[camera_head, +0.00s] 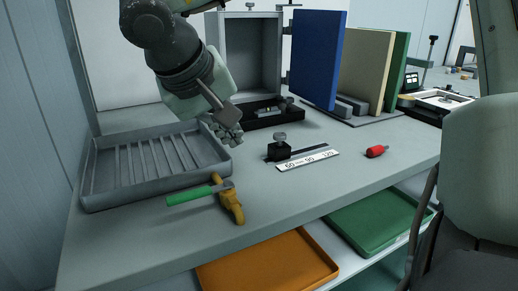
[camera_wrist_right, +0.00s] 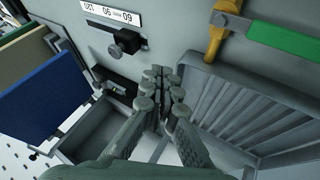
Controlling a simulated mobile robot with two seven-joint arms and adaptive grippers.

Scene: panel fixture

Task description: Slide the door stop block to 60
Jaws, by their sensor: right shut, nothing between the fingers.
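The door stop block (camera_head: 279,152) is black with a grey knob on top and sits on a dark slotted rail (camera_head: 312,150). A white scale strip (camera_head: 308,160) in front of the rail reads 60, 90 and 120. The block stands near the 60 end; exact alignment is too small to read. The wrist view shows the block (camera_wrist_right: 125,42) and the scale upside down (camera_wrist_right: 108,11). My right gripper (camera_head: 231,135) is shut and empty, left of the block and apart from it; its fingertips (camera_wrist_right: 162,78) show together in the wrist view. My left gripper is not in view.
A grey ribbed tray (camera_head: 88,182) lies at left, with a green-handled tool (camera_head: 190,195) and a yellow clamp-like piece (camera_head: 232,205) in front. A grey open box (camera_head: 215,40) and upright panels (camera_head: 317,60) stand behind. A red object (camera_head: 376,151) lies right of the scale.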

